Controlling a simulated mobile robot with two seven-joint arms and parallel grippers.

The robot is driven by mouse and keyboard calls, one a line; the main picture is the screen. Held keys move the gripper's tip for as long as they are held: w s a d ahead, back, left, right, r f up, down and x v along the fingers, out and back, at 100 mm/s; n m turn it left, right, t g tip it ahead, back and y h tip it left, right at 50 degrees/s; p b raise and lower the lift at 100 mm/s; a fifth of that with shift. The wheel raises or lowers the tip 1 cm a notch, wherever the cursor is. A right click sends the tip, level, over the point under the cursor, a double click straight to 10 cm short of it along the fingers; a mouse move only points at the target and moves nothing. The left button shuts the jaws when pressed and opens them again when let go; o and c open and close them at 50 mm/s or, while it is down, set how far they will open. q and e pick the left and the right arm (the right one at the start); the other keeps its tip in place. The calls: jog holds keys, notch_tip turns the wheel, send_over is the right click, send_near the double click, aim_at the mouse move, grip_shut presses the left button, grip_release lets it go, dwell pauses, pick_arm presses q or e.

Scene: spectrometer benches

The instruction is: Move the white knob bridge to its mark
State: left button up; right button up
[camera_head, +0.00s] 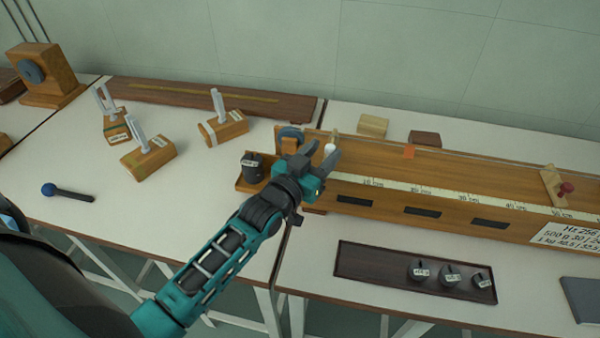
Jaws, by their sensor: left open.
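The white knob bridge (330,148) stands near the left end of the long wooden sounding box. Its white knob shows at my left gripper's fingertips, and most of its body is hidden behind the gripper. My left gripper (322,156) is open with its fingers near the knob; I cannot tell whether they touch it. My right gripper is not in view.
A dark tray (375,262) with several weights lies in front. Wooden blocks (373,126) stand behind. A black weight (252,166) sits left of the gripper.

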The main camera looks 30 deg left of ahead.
pick_arm(q)
jog(key=s+a, duration=0.1)
jog(key=s, duration=0.9)
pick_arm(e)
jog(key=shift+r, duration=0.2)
pick_arm(q)
jog(key=shift+a, duration=0.1)
